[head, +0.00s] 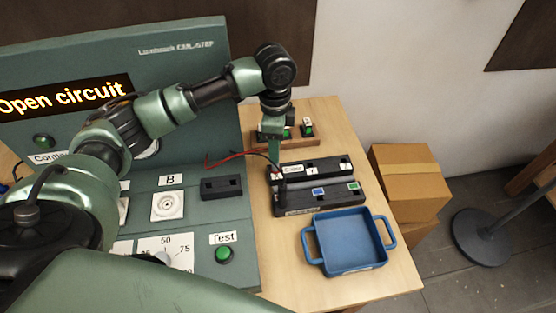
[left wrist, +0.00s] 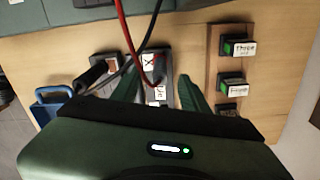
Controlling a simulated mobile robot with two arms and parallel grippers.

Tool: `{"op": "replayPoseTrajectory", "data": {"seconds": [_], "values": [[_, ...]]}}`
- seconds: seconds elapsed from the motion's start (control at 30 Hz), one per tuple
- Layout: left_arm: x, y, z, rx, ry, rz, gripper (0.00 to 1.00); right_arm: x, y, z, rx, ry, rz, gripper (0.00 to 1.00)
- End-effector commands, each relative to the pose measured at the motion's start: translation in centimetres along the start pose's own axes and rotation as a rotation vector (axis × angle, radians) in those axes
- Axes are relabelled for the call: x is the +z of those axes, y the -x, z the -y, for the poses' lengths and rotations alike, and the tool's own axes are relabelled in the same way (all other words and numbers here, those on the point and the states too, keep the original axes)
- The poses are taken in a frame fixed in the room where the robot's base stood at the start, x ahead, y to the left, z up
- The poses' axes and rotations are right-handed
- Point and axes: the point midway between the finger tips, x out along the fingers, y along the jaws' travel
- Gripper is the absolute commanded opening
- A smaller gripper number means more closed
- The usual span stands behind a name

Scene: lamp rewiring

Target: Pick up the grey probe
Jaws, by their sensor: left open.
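A dark grey probe (left wrist: 92,75) with a dark cable stands in the black holder in the left wrist view, to the left of both fingers. In the head view the probe (head: 282,187) is a small dark upright shape on the near block of the holder (head: 325,200). My left gripper (head: 275,158) is open, pointing down over the holder's left end. In the left wrist view its fingers (left wrist: 158,95) stand apart on either side of a labelled block and a red cable (left wrist: 124,30). The probe is outside them. Cables and fingers partly hide the holder.
A blue tray (head: 350,268) with two handles sits at the table's front right. A wooden rack (head: 318,141) with labelled blocks stands behind the holder. The green test panel (head: 222,140) reading "Open circuit" is on the left. A cardboard box (head: 405,180) stands beyond the table.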

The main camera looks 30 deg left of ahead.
Motion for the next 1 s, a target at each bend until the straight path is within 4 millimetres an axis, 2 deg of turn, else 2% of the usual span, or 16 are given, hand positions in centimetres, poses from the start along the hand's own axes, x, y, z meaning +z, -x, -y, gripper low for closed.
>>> {"op": "replayPoseTrajectory", "data": {"seconds": [0.3, 0.43, 0.73, 0.77, 0.9, 1.0], "values": [[0.1, -3.8, 0.2, 0.004, 0.001, 0.004, 0.45, -0.3, 2.1, -0.1, 0.001, 0.0, -0.002, 0.36], [0.1, -5.7, 0.2, 0.001, -0.001, 0.002, 0.45, -0.3, 2.3, -0.1, 0.001, 0.0, -0.002, 0.36], [0.1, -6.5, 0.2, -0.001, -0.003, 0.001, 0.45, -0.4, 2.3, -0.5, 0.005, 0.001, -0.003, 0.36], [0.1, -6.5, 0.2, -0.001, -0.002, 0.001, 0.39, -0.4, 2.3, -0.5, 0.005, 0.001, -0.003, 0.36], [0.1, -6.5, 0.2, -0.001, -0.002, 0.001, 0.0, -0.4, 2.3, -0.6, 0.006, 0.001, -0.003, 0.36], [0.1, -6.4, 0.2, -0.001, -0.002, 0.001, 0.0, -0.4, 2.3, -0.6, 0.006, 0.0, -0.003, 0.36]]}}
